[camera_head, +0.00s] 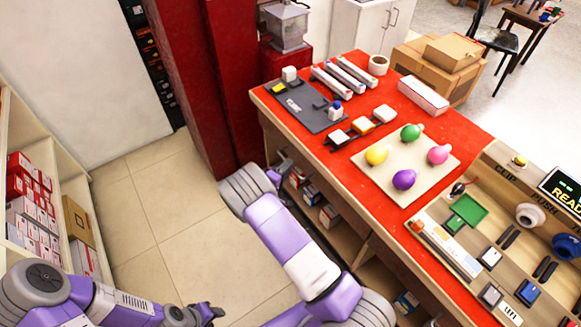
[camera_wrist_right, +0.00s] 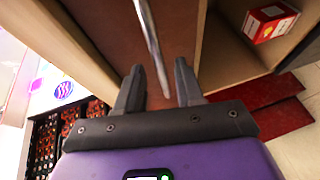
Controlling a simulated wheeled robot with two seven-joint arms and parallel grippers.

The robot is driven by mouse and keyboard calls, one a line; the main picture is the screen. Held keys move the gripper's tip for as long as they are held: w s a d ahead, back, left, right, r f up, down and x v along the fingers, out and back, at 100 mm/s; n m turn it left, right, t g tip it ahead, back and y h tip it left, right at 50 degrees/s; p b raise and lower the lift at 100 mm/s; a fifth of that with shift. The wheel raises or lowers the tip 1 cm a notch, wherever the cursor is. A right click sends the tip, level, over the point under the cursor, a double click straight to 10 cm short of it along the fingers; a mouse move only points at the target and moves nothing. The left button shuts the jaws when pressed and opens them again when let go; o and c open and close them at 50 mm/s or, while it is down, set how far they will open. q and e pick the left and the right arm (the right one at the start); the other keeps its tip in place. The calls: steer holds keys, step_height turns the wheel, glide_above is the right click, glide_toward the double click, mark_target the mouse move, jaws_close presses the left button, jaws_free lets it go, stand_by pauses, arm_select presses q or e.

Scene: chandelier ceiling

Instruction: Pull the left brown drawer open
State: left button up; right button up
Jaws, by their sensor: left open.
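In the right wrist view, a brown panel (camera_wrist_right: 115,35), seemingly the drawer front, carries a long silver bar handle (camera_wrist_right: 152,45). My right gripper (camera_wrist_right: 160,88) has its two dark fingers apart, one on each side of the handle's lower end, with gaps showing. Whether the fingers reach around the bar in depth I cannot tell. In the head view my right gripper (camera_head: 283,172) is low beside the wooden counter's left side, and the drawer front is hidden there. My left gripper (camera_head: 208,314) is open and empty over the floor at the bottom.
The red-topped counter (camera_head: 345,205) holds a board (camera_head: 375,175) with coloured bulbs and a control panel. Open shelves with boxes (camera_head: 325,215) lie under it. A shelf of boxes (camera_head: 35,205) stands at left, a red pillar (camera_head: 190,80) behind. Tiled floor (camera_head: 150,220) is clear between.

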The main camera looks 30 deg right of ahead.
steer(key=shift+x, duration=1.45)
jaws_close()
